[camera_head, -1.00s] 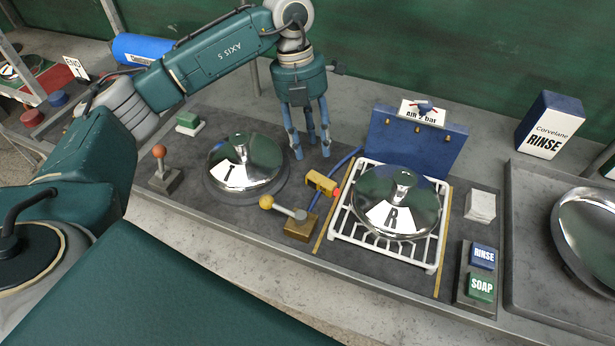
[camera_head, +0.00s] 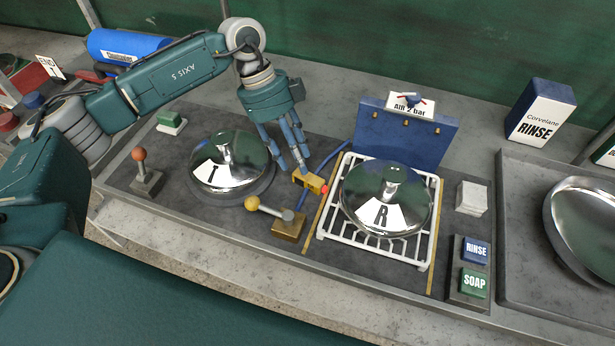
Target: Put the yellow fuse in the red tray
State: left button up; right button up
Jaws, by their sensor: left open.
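My left gripper (camera_head: 289,160) is open, with its blue fingers pointing down between the dish lid marked T (camera_head: 230,175) and the dish lid marked R (camera_head: 387,195). Its fingertips are close above a yellow block with a red end (camera_head: 308,180), joined to a blue hose; I cannot tell whether they touch. I see nothing that is clearly a yellow fuse. A red tray-like surface (camera_head: 32,82) shows at the far left, partly cut off, beside a white sign. My right gripper is not in view.
The R lid rests on a white rack (camera_head: 424,240) before a blue box (camera_head: 365,136). Rinse and soap buttons (camera_head: 475,265) and a basin (camera_head: 520,215) are at the right.

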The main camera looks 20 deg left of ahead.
aim_at(305, 178)
pick_arm(q)
jog(key=p+x, duration=0.2)
jog(key=x, duration=0.3)
jog(key=shift+f, duration=0.3)
jog(key=shift+d+f, duration=0.15)
jog(key=shift+f, duration=0.1)
jog(key=c, duration=1)
notch_tip(305, 178, up, 9)
jog(key=shift+b, duration=1.1)
jog(key=s+a+r+n+t+y, duration=0.1)
jog(key=s+r+n+t+y, duration=0.1)
jog(key=n, duration=0.8)
jog(key=s+a+r+n+t+y, duration=0.2)
jog(key=s+r+n+t, duration=0.1)
jog(key=n, duration=0.8)
jog(key=shift+r+t, duration=0.2)
jog(key=shift+t, duration=0.2)
